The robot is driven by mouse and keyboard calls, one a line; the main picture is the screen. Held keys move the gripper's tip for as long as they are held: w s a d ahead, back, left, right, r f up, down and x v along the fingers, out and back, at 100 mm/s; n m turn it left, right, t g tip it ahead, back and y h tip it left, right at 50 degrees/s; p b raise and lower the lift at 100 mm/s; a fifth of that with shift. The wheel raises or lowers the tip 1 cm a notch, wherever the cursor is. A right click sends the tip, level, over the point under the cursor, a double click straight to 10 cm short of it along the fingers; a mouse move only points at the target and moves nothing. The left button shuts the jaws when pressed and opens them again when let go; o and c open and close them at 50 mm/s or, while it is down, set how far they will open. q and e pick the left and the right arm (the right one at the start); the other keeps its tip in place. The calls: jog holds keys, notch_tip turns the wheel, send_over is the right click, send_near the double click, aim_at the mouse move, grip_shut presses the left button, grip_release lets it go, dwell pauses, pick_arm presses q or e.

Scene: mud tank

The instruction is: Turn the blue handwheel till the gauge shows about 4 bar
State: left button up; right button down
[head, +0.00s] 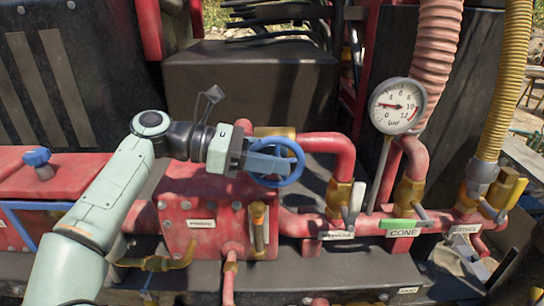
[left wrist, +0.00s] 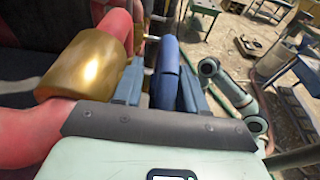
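The blue handwheel (head: 298,165) stands in front of the red pipework at the middle of the head view. My left gripper (head: 268,162) reaches it from the left, with its fingers across the wheel. In the left wrist view, a blue part of the handwheel (left wrist: 166,70) lies between the two fingers, which look closed in on it; the exact contact is hard to see. The white round gauge (head: 399,106) is up to the right. Its needle points left and slightly up, below the 4 mark, at roughly 2 to 3 bar. My right gripper is not in view.
A brass fitting (left wrist: 85,68) is close beside the left finger. Red pipes with brass valves and a green lever (head: 397,224) run to the right of the wheel. A small blue knob (head: 37,158) sits at the left. Ribbed hoses (head: 437,45) hang at the right.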

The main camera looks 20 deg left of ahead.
pick_arm(q)
jog(key=shift+a, duration=0.15)
jog(key=v, duration=1.3)
